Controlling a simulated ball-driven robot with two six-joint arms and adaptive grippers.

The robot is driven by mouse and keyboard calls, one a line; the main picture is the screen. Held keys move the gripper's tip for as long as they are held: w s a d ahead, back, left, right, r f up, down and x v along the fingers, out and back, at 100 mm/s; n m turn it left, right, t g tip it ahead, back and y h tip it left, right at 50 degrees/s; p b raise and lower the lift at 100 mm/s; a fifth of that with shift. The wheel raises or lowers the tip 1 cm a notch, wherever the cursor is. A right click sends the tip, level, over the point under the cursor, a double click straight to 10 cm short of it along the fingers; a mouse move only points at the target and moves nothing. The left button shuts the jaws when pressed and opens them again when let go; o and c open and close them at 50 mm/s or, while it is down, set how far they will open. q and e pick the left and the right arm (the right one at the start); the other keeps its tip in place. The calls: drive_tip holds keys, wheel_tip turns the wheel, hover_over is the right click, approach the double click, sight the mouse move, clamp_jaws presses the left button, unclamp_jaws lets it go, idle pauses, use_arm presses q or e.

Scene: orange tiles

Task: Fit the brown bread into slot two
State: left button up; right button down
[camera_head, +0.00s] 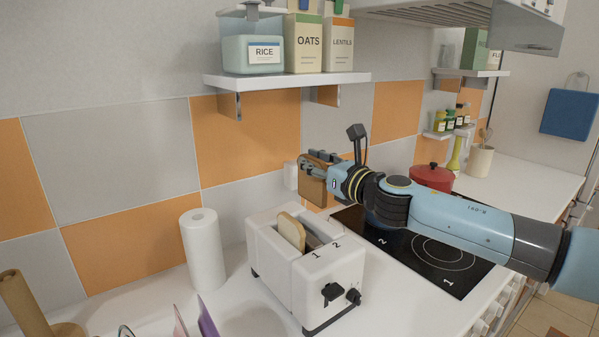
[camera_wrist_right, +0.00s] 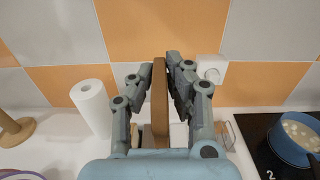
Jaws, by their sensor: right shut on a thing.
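My right gripper (camera_head: 318,170) is shut on the brown bread (camera_head: 309,187), which it holds up in the air in front of the tiled wall, above the toaster's height. In the right wrist view the brown bread (camera_wrist_right: 159,105) stands edge-on between the fingers. The white toaster (camera_head: 305,290) is on the counter, with slots marked 1 and 2. A pale bread slice (camera_head: 291,231) sticks up out of slot one. Slot two (camera_head: 312,240) shows as a dark empty gap beside it. In the wrist view the toaster is mostly hidden by the gripper. My left gripper is out of view.
A paper towel roll (camera_head: 202,250) stands left of the toaster. A black hob (camera_head: 440,262) lies to the right, with a red pot (camera_head: 432,178) behind my arm. A blue pot (camera_wrist_right: 297,140) shows in the wrist view. A shelf (camera_head: 285,80) with food boxes hangs above.

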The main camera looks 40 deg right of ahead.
sight(299, 184)
drive_tip(key=shift+w+r, duration=0.1)
drive_tip(key=shift+w, duration=0.05)
idle(0.3)
wheel_tip(299, 184, down, 6)
drive_tip(key=b, duration=0.5)
drive_tip(key=shift+b, duration=0.35)
idle(1.5)
drive_tip(key=shift+f+b, duration=0.35)
drive_tip(key=shift+f, duration=0.05)
drive_tip(key=shift+f+b, duration=2.3)
drive_tip(key=shift+f, duration=0.1)
drive_tip(key=shift+r, duration=0.1)
